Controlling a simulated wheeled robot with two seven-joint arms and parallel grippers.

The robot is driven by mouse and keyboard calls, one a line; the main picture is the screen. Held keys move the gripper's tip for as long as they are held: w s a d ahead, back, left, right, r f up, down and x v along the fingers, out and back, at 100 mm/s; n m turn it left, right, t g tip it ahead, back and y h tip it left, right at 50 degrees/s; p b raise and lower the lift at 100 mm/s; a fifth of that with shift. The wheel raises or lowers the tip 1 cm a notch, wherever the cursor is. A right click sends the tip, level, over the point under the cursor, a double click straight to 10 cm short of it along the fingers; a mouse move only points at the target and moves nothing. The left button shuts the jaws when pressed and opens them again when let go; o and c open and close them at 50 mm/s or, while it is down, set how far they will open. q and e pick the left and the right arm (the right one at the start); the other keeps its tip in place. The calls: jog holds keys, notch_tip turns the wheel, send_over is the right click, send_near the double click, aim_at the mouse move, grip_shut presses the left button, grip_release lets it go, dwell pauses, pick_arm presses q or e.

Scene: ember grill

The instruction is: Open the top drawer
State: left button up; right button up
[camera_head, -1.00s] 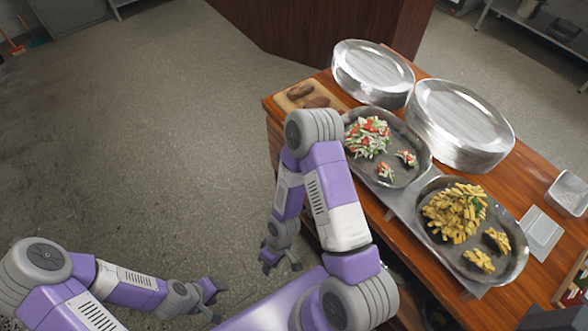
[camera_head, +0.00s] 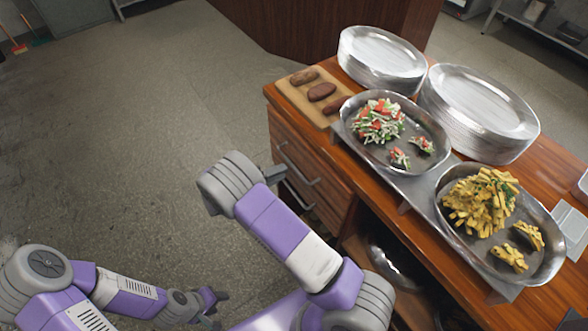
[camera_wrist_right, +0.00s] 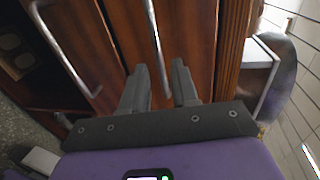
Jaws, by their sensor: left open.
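The wooden drawer cabinet (camera_head: 330,190) stands below the counter top, with its drawers shut. The top drawer's metal bar handle (camera_head: 302,168) shows in the head view, with a second handle below it. In the right wrist view, a bar handle (camera_wrist_right: 155,42) runs down toward the gap between my right gripper's fingers (camera_wrist_right: 160,78). These fingers are apart with nothing clamped; whether they straddle the bar is unclear. In the head view my right gripper (camera_head: 274,174) is mostly hidden behind its arm, beside the drawer fronts. My left gripper (camera_head: 216,298) is open and empty, low at left.
On the counter (camera_head: 430,228) stand a board (camera_head: 296,97) with brown pieces, food trays (camera_head: 437,147) and stacked metal plates (camera_head: 480,100). An open shelf with metalware lies under the counter. The floor (camera_head: 120,120) left of the cabinet is clear.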

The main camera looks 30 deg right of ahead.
aim_at(294, 166)
jog(key=b+x, duration=0.1)
jog(key=x, duration=0.5)
jog(key=shift+d+f, duration=0.15)
grip_shut()
